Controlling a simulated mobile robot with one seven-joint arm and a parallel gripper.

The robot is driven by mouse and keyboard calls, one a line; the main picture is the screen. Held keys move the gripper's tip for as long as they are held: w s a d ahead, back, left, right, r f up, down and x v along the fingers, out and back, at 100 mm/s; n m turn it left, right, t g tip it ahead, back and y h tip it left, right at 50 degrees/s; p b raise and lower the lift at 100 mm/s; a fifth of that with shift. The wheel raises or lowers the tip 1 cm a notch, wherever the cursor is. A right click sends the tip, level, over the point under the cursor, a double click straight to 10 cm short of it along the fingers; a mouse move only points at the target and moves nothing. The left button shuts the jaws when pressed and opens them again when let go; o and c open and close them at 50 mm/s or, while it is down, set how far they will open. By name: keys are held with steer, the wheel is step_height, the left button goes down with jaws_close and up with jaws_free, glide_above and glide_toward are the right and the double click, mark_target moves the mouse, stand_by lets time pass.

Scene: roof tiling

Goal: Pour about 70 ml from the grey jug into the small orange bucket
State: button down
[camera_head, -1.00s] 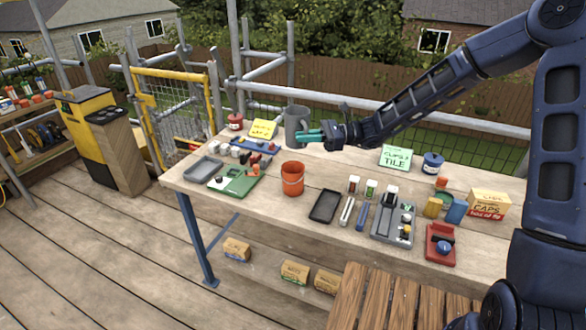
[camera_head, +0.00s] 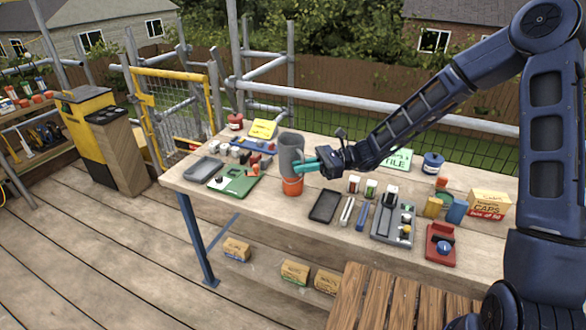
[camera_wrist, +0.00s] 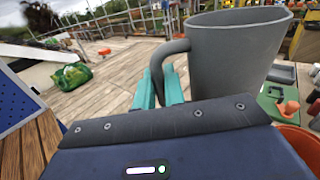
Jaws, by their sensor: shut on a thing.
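The grey jug (camera_head: 291,152) is held up by my gripper (camera_head: 308,163), whose teal fingers are shut on its handle. The jug looks close to upright. In the head view it overlaps the upper part of the small orange bucket (camera_head: 293,188), which stands on the table. The wrist view shows the jug (camera_wrist: 235,55) beside my gripper (camera_wrist: 160,87) and the bucket's rim (camera_wrist: 300,145) at the lower right. The inside of the jug and its liquid are hidden. The inside of the bucket is mostly hidden too.
The wooden table (camera_head: 255,207) carries a green board (camera_head: 236,183) left of the bucket and a black tray (camera_head: 325,206) to its right. A yellow note (camera_head: 263,129) and a red tin (camera_head: 235,121) stand behind. A grey organiser (camera_head: 393,228) is further right.

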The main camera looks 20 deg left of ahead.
step_height(320, 180, down, 18)
stand_by(0.5)
steer(key=shift+r, duration=0.1)
steer(key=w+a+r+m+y, duration=0.1)
steer(key=w+r+m+y, duration=0.1)
steer(key=r+m, duration=0.4)
steer(key=w+a+r+m+y, duration=0.2)
steer(key=w+r+m, duration=0.3)
steer(key=r+m, duration=0.2)
steer(key=shift+w+m+t, duration=0.2)
steer(key=shift+m+t, duration=0.1)
stand_by(0.5)
steer(key=shift+w+m+y, duration=0.15)
steer(key=shift+m+y, duration=0.15)
steer(key=shift+y, duration=0.1)
steer(key=shift+w+a+r+m+t, duration=0.2)
steer(key=shift+w+r+m+t, duration=0.35)
steer(key=shift+m, duration=0.45)
steer(key=shift+w+d+r+m+y, duration=0.2)
steer(key=shift+w+d+m+y, duration=0.1)
steer(key=shift+w+d+y, duration=0.15)
steer(key=shift+w+a+r+m+t+y+p, duration=0.15)
steer(key=shift+w+r+m+t+p, duration=0.05)
steer(key=shift+w+m, duration=0.25)
steer(key=shift+w+a+r+m+t+y+p, duration=0.1)
steer(key=shift+w+a+r+m+t+p, duration=0.1)
steer(key=shift+w+m, duration=0.25)
stand_by(1.1)
